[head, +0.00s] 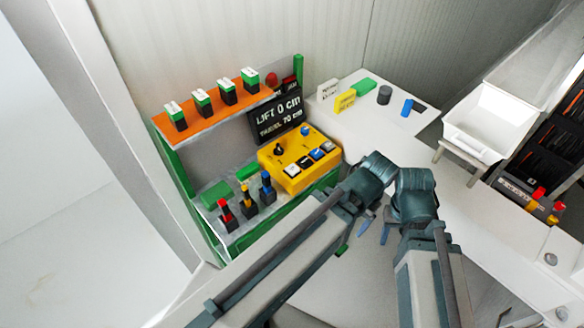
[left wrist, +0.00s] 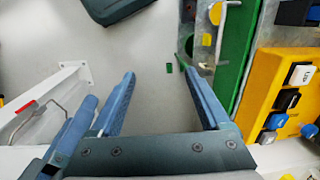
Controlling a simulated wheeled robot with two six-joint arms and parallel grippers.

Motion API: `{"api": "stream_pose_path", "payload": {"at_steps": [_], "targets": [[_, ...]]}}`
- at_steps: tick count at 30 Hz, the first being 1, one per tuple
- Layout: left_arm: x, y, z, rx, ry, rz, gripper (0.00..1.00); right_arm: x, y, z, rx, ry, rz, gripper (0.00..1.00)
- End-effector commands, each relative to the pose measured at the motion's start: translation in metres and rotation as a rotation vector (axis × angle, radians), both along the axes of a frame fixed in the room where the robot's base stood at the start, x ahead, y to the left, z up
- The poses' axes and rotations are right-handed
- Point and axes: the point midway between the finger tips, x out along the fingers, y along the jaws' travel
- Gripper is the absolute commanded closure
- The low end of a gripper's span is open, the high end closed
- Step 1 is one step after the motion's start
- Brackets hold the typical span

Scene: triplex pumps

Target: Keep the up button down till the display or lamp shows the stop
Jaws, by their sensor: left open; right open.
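The yellow control box (head: 290,150) sits on the lower shelf of a green-framed stand in the head view. Its top carries white, black and blue push buttons and a dark knob; the white button (left wrist: 302,75) shows in the left wrist view, its label hard to read. The dark display (head: 277,118) behind it reads LIFT 0 cm, TRAVEL 70 cm. A red lamp-like dome (head: 271,80) stands above it. My left gripper (left wrist: 160,73) is open and empty, left of the box and apart from it. My right gripper (head: 375,228) is open and empty, right of the stand.
The orange upper shelf (head: 212,112) holds several green-and-black parts. Red, yellow and blue-topped items (head: 246,200) stand left of the box. A white table (head: 350,118) with small objects and a white bin (head: 485,125) lie to the right. A wall closes off the back.

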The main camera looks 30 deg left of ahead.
Motion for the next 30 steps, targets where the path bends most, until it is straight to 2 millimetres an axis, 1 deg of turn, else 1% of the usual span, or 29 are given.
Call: {"api": "stream_pose_path", "payload": {"at_steps": [9,11,12,14,15,17,18,22,23,30], "targets": [[0.0,0.0,0.0,0.0,0.0,0.0,0.2,0.0,0.0,0.0,0.0,0.0,0.0,0.5],[0.0,0.0,0.0,0.0,0.0,0.0,0.31,0.0,0.0,0.0,0.0,0.0,0.0,0.5],[0.0,0.0,0.0,0.0,0.0,0.0,0.38,0.0,0.0,0.0,0.0,0.0,0.0,0.5],[0.0,0.0,0.0,0.0,0.0,0.0,0.49,0.0,0.0,0.0,0.0,0.0,0.0,0.5],[0.0,0.0,0.0,0.0,0.0,0.0,0.56,0.0,0.0,0.0,0.0,0.0,0.0,0.5],[0.0,0.0,0.0,0.0,0.0,0.0,0.67,0.0,0.0,0.0,0.0,0.0,0.0,0.5],[0.0,0.0,0.0,0.0,0.0,0.0,0.74,0.0,0.0,0.0,0.0,0.0,0.0,0.5],[0.0,0.0,0.0,0.0,0.0,0.0,0.97,0.0,0.0,0.0,0.0,0.0,0.0,0.5],[0.0,0.0,0.0,0.0,0.0,0.0,1.0,0.0,0.0,0.0,0.0,0.0,0.0,0.5],[0.0,0.0,0.0,0.0,0.0,0.0,1.0,0.0,0.0,0.0,0.0,0.0,0.0,0.5]]}}
